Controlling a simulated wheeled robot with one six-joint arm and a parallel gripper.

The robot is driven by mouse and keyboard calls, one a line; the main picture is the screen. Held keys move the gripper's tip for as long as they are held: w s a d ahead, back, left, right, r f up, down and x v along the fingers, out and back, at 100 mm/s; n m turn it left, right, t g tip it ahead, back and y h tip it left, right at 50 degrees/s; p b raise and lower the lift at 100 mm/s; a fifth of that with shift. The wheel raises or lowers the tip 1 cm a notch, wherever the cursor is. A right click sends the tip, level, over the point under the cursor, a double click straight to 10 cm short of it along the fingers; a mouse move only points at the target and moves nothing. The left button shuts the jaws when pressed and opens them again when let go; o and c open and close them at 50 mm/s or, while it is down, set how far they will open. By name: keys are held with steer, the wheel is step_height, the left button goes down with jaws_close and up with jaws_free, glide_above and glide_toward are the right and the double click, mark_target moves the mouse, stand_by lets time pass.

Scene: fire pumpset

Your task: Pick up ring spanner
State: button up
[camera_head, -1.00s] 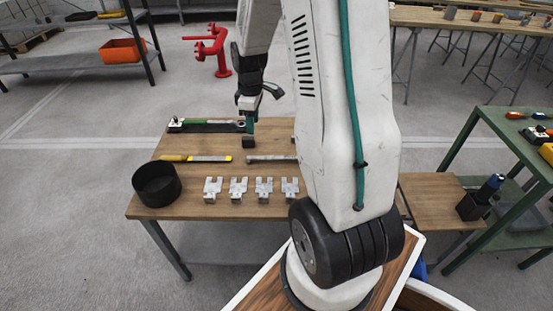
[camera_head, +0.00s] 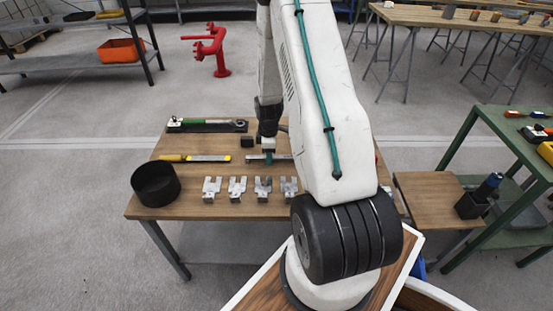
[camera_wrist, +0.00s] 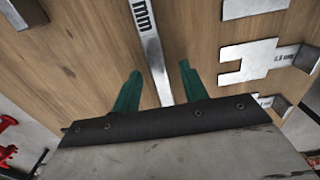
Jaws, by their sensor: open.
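The ring spanner appears to be the grey steel bar (camera_head: 283,157) lying crosswise on the wooden table. My gripper (camera_head: 268,158) points down over the spanner in the head view. In the wrist view my gripper (camera_wrist: 160,72) is open, with one green finger on each side of the shank and nothing held. I cannot tell the exact height of the fingertips above the table.
The wooden table (camera_head: 190,208) carries a row of metal brackets (camera_head: 238,188) in front and a black bin (camera_head: 156,185) at left. A yellow-handled tool (camera_head: 195,158) lies left of the spanner.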

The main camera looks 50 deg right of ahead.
steer(key=shift+f, duration=0.3)
jaws_close()
